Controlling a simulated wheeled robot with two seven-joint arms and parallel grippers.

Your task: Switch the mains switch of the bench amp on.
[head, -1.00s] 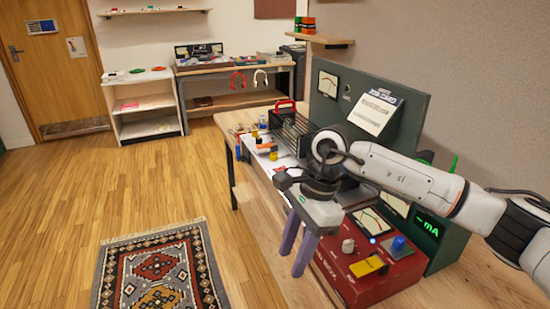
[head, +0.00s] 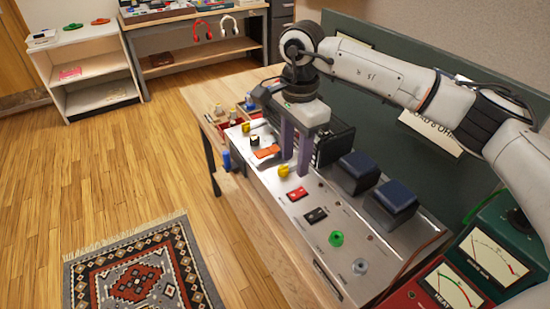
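The bench amp (head: 270,185) is a long silver chassis on the bench, with dark blue blocks (head: 395,196) along its back. On its top panel are a red rocker switch (head: 297,193) and a black one (head: 316,215). I cannot read their labels or tell which is the mains switch or its position. My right gripper (head: 296,166) points down over the panel, just behind the red switch and close to a yellow knob (head: 284,171). Its purple fingers are apart with nothing seen between them; contact with the panel is unclear. My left gripper is out of view.
A green knob (head: 336,239) and a clear knob (head: 360,266) sit nearer on the panel. Meter boxes (head: 493,256) stand at the lower right. A dark green panel (head: 365,105) rises behind. Open floor and a rug (head: 140,275) lie left.

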